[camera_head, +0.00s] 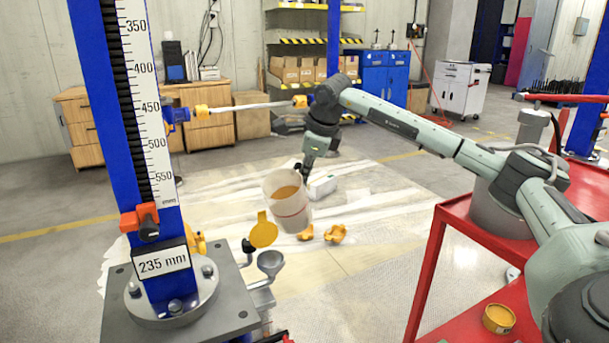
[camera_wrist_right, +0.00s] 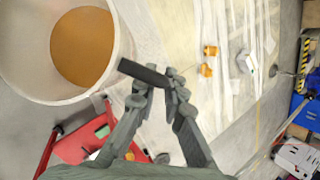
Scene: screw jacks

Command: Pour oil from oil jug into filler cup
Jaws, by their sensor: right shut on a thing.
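The oil jug (camera_head: 290,210) is a pale translucent container with amber oil inside. It hangs in the air in the head view, tilted a little. My right gripper (camera_head: 304,176) is shut on its dark handle, which shows between the fingers (camera_wrist_right: 155,80) in the right wrist view. There the jug's open mouth (camera_wrist_right: 115,92) fills the upper left, with oil inside. The grey filler cup (camera_head: 270,262) is below and left of the jug, apart from it. A yellow round lid (camera_head: 264,231) stands raised beside the cup. My left gripper is not in view.
A blue column with a millimetre scale (camera_head: 155,120) and a "235 mm" sign (camera_head: 163,262) stands left of the cup on a grey base plate (camera_head: 232,312). A red cart (camera_head: 470,230) is at right. Yellow parts (camera_head: 335,234) lie beyond the jug.

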